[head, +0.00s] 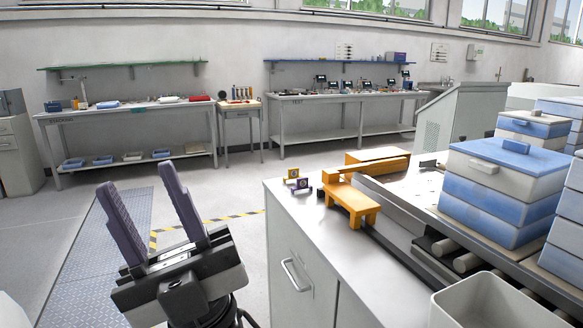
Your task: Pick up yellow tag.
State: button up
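Two small upright tags stand near the far left end of the grey metal counter (310,215). The rear one looks yellow (292,174). The front one is purple-framed with a pale middle (302,184). They are too small to read any markings. My gripper (137,179) is at the lower left, its two dark purple fingers pointing up and spread wide apart. It is open, with nothing between the fingers. It is to the left of the counter, clear of both tags.
An orange bench-shaped piece (352,197) and a longer orange block (375,160) are right of the tags. Blue-and-white boxes (500,185) are stacked by the roller track at right. A white bin (485,302) is at front right. Open floor lies left of the counter.

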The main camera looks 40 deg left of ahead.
aim_at(293, 173)
jog(key=i+j+u, duration=0.35)
jog(key=i+j, duration=0.5)
jog(key=j, duration=0.4)
jog(key=i+j+u, duration=0.35)
jog(key=i+j, duration=0.6)
jog(key=j, duration=0.1)
